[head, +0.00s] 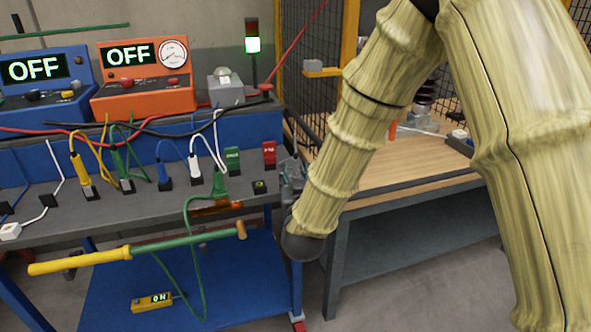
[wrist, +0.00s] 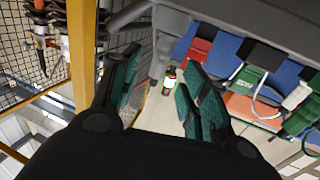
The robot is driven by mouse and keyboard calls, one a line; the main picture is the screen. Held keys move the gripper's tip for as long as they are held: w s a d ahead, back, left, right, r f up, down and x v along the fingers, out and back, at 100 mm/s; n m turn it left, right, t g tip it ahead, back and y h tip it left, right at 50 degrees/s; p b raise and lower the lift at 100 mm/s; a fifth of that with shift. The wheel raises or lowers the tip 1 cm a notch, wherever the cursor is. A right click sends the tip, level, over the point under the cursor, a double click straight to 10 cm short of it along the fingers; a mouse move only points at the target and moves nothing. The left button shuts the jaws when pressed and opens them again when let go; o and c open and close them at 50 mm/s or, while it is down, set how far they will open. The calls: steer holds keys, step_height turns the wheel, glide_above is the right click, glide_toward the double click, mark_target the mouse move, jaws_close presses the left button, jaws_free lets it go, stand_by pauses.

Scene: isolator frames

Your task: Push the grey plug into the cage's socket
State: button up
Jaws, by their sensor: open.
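No plug stands out clearly as the grey one. A white plug (head: 195,170) with a white cable stands upright in the row on the bench. The cage (head: 303,95) has yellow posts and dark mesh behind the bench. A small grey block (head: 313,65) sits on a yellow bracket at the cage; I cannot tell whether it is the socket. My gripper (head: 290,180) is at the bench's right end, partly hidden by my arm. In the wrist view its green-padded fingers (wrist: 160,92) are apart, with nothing seen held between them. The cage mesh (wrist: 40,40) shows at upper left there.
Yellow, green and blue plugs (head: 165,178) line the bench. Green and red blocks (head: 269,153) stand at its right end. Blue and orange OFF units (head: 145,95) are behind. A wooden table (head: 410,165) is right. A yellow-handled rod (head: 80,262) crosses in front.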

mark_target(296, 166)
steer(key=shift+w+a+r, duration=0.1)
steer(key=shift+w, duration=1.35)
steer(key=shift+w+a+r, duration=0.1)
steer(key=shift+w, duration=1.35)
jaws_close()
